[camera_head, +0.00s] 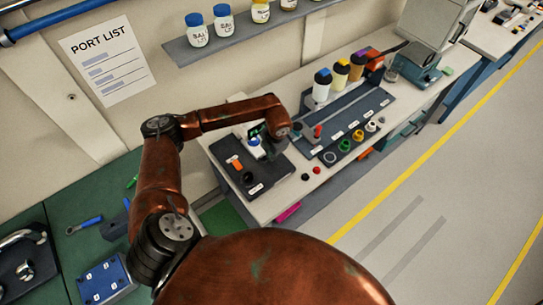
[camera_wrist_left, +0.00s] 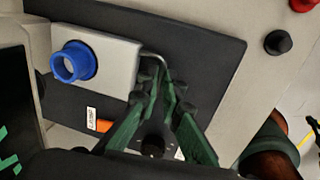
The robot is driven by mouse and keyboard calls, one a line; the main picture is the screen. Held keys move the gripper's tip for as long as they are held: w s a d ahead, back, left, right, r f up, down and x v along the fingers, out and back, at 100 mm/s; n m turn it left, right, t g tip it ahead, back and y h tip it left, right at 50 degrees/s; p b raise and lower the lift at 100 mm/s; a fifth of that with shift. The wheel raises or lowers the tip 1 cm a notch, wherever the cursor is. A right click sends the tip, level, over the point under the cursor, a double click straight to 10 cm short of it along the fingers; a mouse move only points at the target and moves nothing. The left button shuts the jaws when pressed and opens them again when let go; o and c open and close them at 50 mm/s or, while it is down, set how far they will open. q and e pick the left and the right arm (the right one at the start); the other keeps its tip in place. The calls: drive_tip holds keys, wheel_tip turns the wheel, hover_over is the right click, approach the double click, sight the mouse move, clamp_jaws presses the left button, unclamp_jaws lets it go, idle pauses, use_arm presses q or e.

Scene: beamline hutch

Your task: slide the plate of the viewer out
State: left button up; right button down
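The viewer (camera_head: 262,186) is a dark board on the light bench in the head view, with an orange piece and a black knob. In the left wrist view it carries a pale grey block (camera_wrist_left: 115,68) with a blue ring (camera_wrist_left: 72,62). A thin bent metal handle (camera_wrist_left: 157,57) comes out of the block's right side. My left gripper (camera_wrist_left: 167,88) has its green fingers drawn close together at that handle and appears shut on it. The plate's body cannot be made out. In the head view my left gripper (camera_head: 268,146) partly covers the block. My right gripper is not in view.
A dark rack (camera_head: 345,118) with bottles and coloured rings stands right of the viewer. Small red and black knobs (camera_head: 305,177) sit near the bench's front edge. A shelf of jars (camera_head: 235,35) hangs above. A green bench with tools (camera_head: 88,224) is at left; the floor at right is clear.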

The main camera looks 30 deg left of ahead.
use_arm(q)
drive_tip(key=shift+s, duration=0.15)
clamp_jaws()
drive_tip(key=s+d, duration=0.1)
drive_tip(key=d, duration=0.3)
drive_tip(key=s+d, duration=0.2)
drive_tip(key=d, duration=0.2)
drive_tip(key=s+d, duration=0.2)
drive_tip(key=d, duration=0.2)
drive_tip(key=shift+s+d+f+b, duration=0.1)
drive_tip(key=shift+f+b, duration=0.1)
drive_tip(key=shift+b, duration=0.2)
drive_tip(key=shift+o, duration=2.2)
unclamp_jaws()
drive_tip(key=shift+o, duration=0.7)
drive_tip(key=shift+r, duration=0.15)
drive_tip(key=shift+w+r, duration=0.2)
drive_tip(key=shift+r, duration=0.1)
wheel_tip(320, 180, up, 11)
drive_tip(key=d, duration=0.1)
drive_tip(key=shift+s+d, duration=0.4)
drive_tip(key=shift+s, duration=0.05)
